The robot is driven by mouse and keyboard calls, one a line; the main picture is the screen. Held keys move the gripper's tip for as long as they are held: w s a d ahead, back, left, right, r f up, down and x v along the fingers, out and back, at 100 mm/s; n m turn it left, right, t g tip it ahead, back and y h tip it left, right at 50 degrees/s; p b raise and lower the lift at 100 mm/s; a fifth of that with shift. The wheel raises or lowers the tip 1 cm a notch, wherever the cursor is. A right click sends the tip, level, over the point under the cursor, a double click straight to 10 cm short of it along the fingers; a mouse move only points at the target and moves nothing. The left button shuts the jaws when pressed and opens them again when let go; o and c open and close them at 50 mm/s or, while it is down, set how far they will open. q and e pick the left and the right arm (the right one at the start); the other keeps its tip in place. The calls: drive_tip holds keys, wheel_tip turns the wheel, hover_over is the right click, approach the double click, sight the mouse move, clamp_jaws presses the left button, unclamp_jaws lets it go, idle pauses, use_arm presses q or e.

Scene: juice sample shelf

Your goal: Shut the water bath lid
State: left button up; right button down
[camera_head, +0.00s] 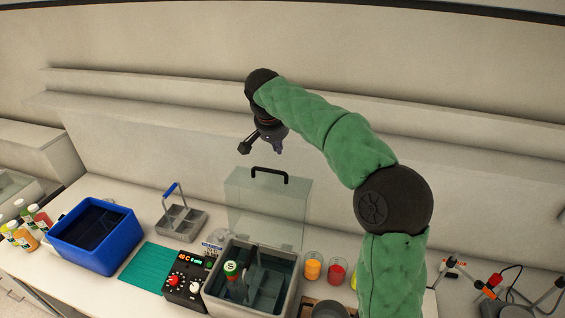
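The water bath (209,300) is a grey open tank with a control box (184,290) at its left side. Its clear lid (268,205) stands raised, upright at the back of the tank. A black handle (268,171) sits on the lid's top edge. A bottle with a green and white cap (232,270) stands inside the bath. My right gripper (261,149) hangs above the lid handle, apart from it. Its fingers look spread and nothing shows between them. My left gripper is out of view.
A blue bin (125,240) and teal mat (150,267) lie left of the bath. A grey carrier with a blue handle (180,222) stands behind the mat. Orange (313,267) and red (337,271) jars stand right of the bath. A wall ledge (130,105) runs behind.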

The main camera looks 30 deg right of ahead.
hover_over(281, 178)
wheel_tip(281, 178, down, 9)
drive_tip(key=shift+d+r, duration=0.1)
idle(0.5)
